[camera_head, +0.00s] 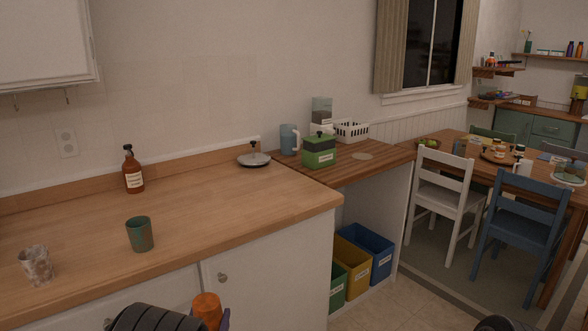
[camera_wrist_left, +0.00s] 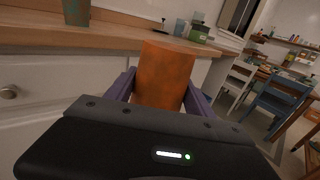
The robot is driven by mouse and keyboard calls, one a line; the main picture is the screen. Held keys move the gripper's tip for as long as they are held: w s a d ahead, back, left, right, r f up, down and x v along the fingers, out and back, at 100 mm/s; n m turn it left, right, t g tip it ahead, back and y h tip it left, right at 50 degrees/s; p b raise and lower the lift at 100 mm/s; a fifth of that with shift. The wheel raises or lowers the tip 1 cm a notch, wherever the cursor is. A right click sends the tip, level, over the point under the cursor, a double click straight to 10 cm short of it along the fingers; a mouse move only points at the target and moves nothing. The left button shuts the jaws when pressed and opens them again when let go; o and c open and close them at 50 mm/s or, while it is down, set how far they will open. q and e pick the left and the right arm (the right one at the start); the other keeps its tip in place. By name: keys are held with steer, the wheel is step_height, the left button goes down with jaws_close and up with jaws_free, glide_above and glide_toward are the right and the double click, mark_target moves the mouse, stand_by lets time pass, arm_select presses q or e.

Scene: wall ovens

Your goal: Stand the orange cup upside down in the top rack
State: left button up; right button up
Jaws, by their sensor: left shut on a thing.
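The orange cup (camera_head: 207,309) shows at the bottom of the head view, in front of the counter's cabinet doors. My left gripper (camera_head: 218,320) is shut on it; its arm enters at the bottom edge. In the left wrist view the orange cup (camera_wrist_left: 163,75) sits between the two purple fingers of my left gripper (camera_wrist_left: 160,88). The cup's lower part is hidden behind the gripper body. I cannot tell which end of the cup is its mouth. My right gripper is not in view. No rack is identifiable in either view.
The wooden counter (camera_head: 190,245) holds a green cup (camera_head: 139,234), a marbled cup (camera_head: 37,265), a brown bottle (camera_head: 133,170) and a pot lid (camera_head: 254,159). A white chair (camera_head: 441,195) and a blue chair (camera_head: 518,232) stand at the right by a dining table. Floor lies clear before the bins.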

arm_select(q)
steer(key=shift+a+f, duration=0.1)
steer(key=a+f+n+y, duration=0.1)
steer(key=a+f+y, duration=0.1)
steer(key=a, duration=0.2)
steer(key=d, duration=0.1)
steer(key=d+r+h, duration=0.1)
steer(key=d+r+m+h, duration=0.1)
steer(key=d, duration=0.1)
steer(key=shift+r, duration=0.15)
stand_by(0.8)
stand_by(0.7)
